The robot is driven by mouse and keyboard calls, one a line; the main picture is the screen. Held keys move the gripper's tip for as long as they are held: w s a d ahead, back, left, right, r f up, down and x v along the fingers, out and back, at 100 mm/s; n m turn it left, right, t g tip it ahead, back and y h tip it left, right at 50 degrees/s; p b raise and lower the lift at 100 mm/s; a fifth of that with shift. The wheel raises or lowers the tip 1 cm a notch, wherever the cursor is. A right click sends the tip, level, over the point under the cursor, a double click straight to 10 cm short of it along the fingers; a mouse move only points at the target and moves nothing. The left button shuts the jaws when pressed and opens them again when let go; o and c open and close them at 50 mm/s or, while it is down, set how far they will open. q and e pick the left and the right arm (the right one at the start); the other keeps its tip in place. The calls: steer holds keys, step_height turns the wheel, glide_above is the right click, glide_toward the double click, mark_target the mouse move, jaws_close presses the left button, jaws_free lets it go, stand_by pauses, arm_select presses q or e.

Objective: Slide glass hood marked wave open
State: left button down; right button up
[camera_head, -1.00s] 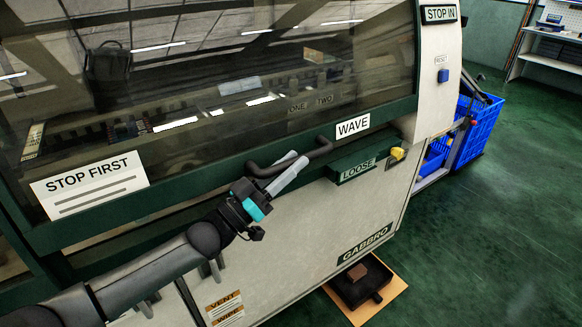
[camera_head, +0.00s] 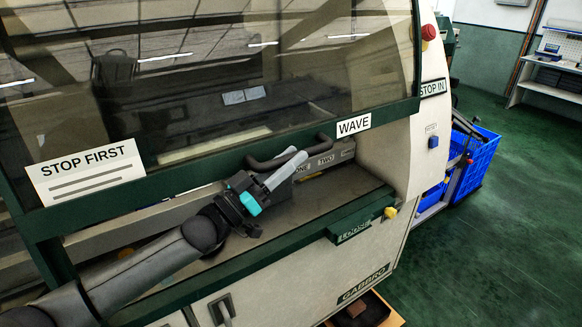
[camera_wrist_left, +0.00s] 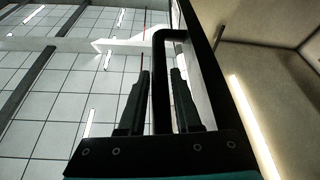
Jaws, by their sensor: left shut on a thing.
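The glass hood (camera_head: 215,95) marked WAVE is a dark tinted pane in a green frame, raised above the machine's bench, with an opening under its lower edge. The WAVE label (camera_head: 353,125) sits on the lower frame near its right end. A dark bar handle (camera_head: 318,143) sticks out from the frame left of the label. My left gripper (camera_head: 289,168) is shut on the handle. In the left wrist view the handle (camera_wrist_left: 160,75) runs between the two fingers (camera_wrist_left: 156,100). My right gripper is not in view.
A STOP FIRST sign (camera_head: 86,172) is on the hood's left. A green LOOSE tray (camera_head: 349,230) with a yellow knob (camera_head: 390,212) juts from the front. A red button (camera_head: 429,32) is at upper right. Blue crates (camera_head: 478,160) stand right, beside clear green floor.

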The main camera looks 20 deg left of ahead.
arm_select(q)
steer(key=r+p, duration=0.2)
steer(key=r, duration=0.1)
steer(key=r+p, duration=0.2)
steer(key=r, duration=0.1)
steer(key=r+p, duration=0.1)
steer(key=r, duration=0.2)
steer(key=shift+w+a+r+p, duration=0.3)
steer(key=shift+a+p, duration=0.1)
steer(key=c, duration=0.7)
jaws_free()
steer(key=shift+f, duration=0.15)
steer(key=shift+o, duration=0.5)
steer(key=shift+s+f, duration=0.1)
steer(key=shift+f, duration=0.05)
steer(key=shift+s+a+f, duration=0.1)
steer(key=shift+s+a, duration=0.05)
steer(key=b+v, duration=0.2)
steer(key=v, duration=1.1)
steer(key=shift+v, duration=0.8)
